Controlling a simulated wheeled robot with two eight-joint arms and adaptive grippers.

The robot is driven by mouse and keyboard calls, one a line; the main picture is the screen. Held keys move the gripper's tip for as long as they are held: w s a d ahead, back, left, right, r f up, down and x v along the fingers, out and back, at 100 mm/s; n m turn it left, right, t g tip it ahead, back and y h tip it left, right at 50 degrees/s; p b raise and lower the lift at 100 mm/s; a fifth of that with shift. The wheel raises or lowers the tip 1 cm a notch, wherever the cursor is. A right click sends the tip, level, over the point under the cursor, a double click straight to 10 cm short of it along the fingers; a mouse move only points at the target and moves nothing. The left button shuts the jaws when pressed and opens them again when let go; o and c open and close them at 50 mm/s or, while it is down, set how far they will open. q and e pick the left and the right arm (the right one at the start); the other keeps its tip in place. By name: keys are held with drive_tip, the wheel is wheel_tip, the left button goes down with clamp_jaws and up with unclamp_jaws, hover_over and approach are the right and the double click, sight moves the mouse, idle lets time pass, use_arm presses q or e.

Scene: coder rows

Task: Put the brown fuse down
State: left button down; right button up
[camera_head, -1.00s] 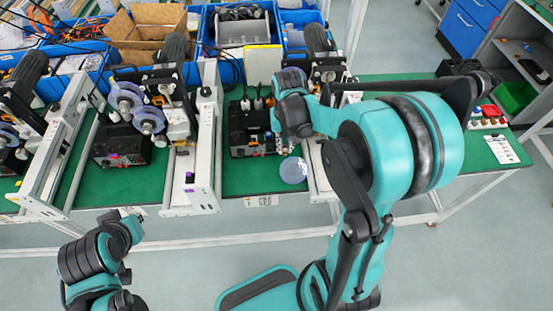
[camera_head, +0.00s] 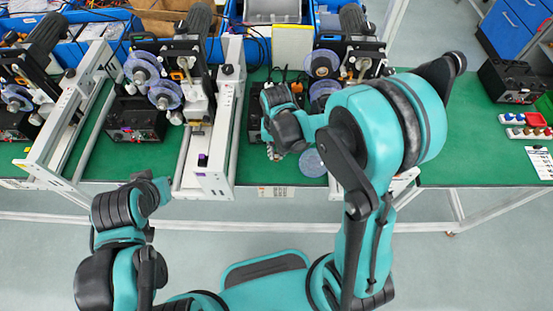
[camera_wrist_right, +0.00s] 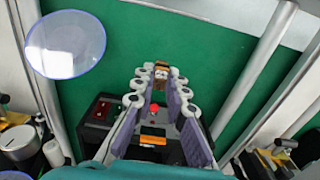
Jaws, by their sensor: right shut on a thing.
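The brown fuse (camera_wrist_right: 161,73) shows in the right wrist view, small and pinched between the far tips of my right gripper's fingers (camera_wrist_right: 160,76). In that view it is seen over green table surface; its height above the table is hard to tell. In the head view my right gripper (camera_head: 273,152) points down at the table's front part, next to a black box, and the fuse is too small to make out there. My left gripper (camera_head: 158,187) is low at the left, in front of the table edge, and its fingers cannot be made out.
A black box with a red button (camera_wrist_right: 154,108) lies below my right fingers. A clear round disc (camera_head: 312,163) lies to the right of the gripper. White rail frames (camera_head: 217,150) stand either side. Green table (camera_head: 455,150) is free at the right, before red-capped items (camera_head: 528,126).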

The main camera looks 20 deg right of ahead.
drive_tip(key=shift+f+b, duration=0.7)
drive_tip(key=shift+f, duration=1.3)
drive_tip(key=shift+f, duration=0.15)
drive_tip(key=o, duration=0.7)
drive_tip(key=shift+o, duration=0.2)
